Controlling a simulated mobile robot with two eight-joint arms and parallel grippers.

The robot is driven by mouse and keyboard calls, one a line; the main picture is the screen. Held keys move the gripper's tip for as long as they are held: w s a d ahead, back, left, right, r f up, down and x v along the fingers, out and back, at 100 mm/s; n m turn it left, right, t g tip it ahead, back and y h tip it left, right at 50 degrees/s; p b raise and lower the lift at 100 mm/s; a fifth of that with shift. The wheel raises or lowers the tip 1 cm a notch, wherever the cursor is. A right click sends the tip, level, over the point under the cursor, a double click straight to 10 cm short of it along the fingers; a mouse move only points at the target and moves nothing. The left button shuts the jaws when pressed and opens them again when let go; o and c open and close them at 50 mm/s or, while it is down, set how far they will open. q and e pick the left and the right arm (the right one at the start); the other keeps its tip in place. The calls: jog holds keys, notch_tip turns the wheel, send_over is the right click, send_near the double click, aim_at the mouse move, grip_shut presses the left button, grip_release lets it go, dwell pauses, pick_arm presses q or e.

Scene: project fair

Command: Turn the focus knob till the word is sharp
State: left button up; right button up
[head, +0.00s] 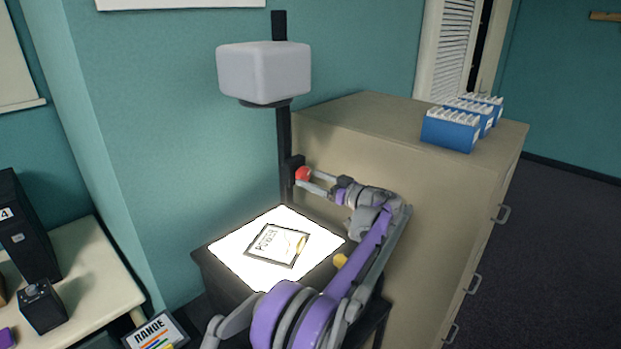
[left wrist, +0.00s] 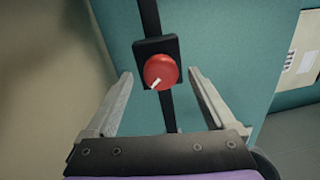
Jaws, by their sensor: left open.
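The red focus knob (head: 303,174) sits on a black block on the upright post of the overhead projector. In the left wrist view the knob (left wrist: 160,71) has a white pointer mark toward its lower left. My left gripper (head: 312,180) is open, with its fingers (left wrist: 160,80) on either side of the knob and a gap to it on both sides. The projector's grey head (head: 264,72) is above. On its bright glass stage (head: 236,247) lies a framed transparency (head: 277,245) with a word too small to read surely. No projected word is in view. My right gripper is not in view.
A beige cabinet (head: 400,150) stands close to the right of the post, with blue file boxes (head: 450,130) on top. A pale table (head: 85,270) with black boxes is at the left.

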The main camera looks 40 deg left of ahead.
pick_arm(q)
jog(key=shift+a, duration=0.7)
